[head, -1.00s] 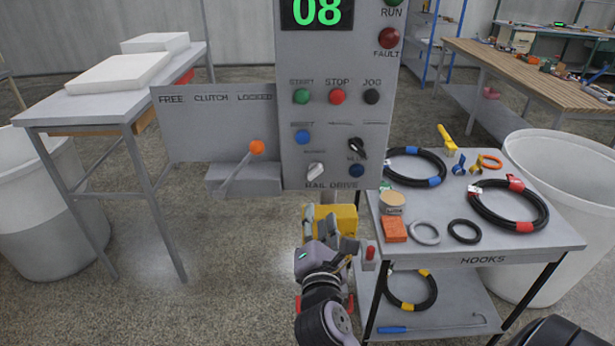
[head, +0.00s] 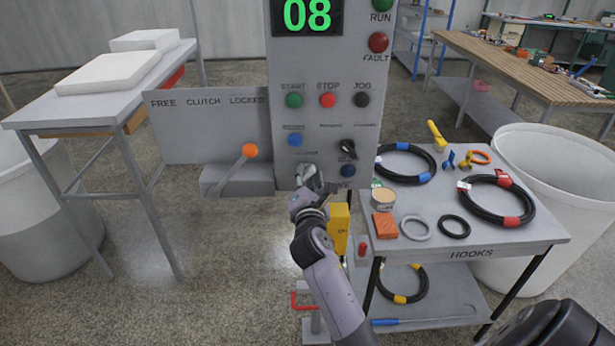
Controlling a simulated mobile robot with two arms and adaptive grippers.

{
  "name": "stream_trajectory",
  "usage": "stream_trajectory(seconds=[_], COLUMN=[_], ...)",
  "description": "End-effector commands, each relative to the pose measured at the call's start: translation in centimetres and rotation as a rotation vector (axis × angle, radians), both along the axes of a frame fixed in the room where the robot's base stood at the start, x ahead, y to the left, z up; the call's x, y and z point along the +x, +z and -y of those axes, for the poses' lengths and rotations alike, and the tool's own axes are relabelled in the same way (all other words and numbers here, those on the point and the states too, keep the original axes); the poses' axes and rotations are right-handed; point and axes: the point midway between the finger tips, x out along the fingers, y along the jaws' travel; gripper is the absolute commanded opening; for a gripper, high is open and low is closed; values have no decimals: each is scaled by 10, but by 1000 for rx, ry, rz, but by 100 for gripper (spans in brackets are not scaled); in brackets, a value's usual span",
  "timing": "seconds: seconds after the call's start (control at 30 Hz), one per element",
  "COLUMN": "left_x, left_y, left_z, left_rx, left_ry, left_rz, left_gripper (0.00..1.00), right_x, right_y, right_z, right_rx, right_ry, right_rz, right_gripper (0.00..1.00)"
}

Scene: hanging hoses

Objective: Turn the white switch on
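The white switch (head: 306,171) is a small knob low on the front of the grey control panel (head: 320,65), above the rail drive label. It is partly covered by my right gripper (head: 312,185), which is at the switch from below. The fingers are small and overlap the knob, so I cannot tell whether they touch it or are closed on it. The switch's exact angle is hard to read. My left gripper is not in view.
A black selector (head: 348,148) and blue buttons are close by the switch. An orange-tipped clutch lever (head: 250,151) stands to the left. A yellow box (head: 339,228) hangs below the panel. A hose cart (head: 500,236) stands close on the right.

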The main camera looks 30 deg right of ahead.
Motion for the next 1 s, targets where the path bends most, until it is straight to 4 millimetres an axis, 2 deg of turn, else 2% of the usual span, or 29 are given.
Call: stream_trajectory(seconds=[0.17,0.63,1.0], left_x=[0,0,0], left_y=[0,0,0], left_z=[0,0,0], left_rx=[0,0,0], left_ry=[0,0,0], left_rz=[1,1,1], left_gripper=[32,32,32], right_x=[0,0,0], right_y=[0,0,-1], right_z=[0,-1,-1], right_rx=[0,0,4], right_ry=[0,1,1], right_rz=[0,-1,1], right_gripper=[32,0,0])
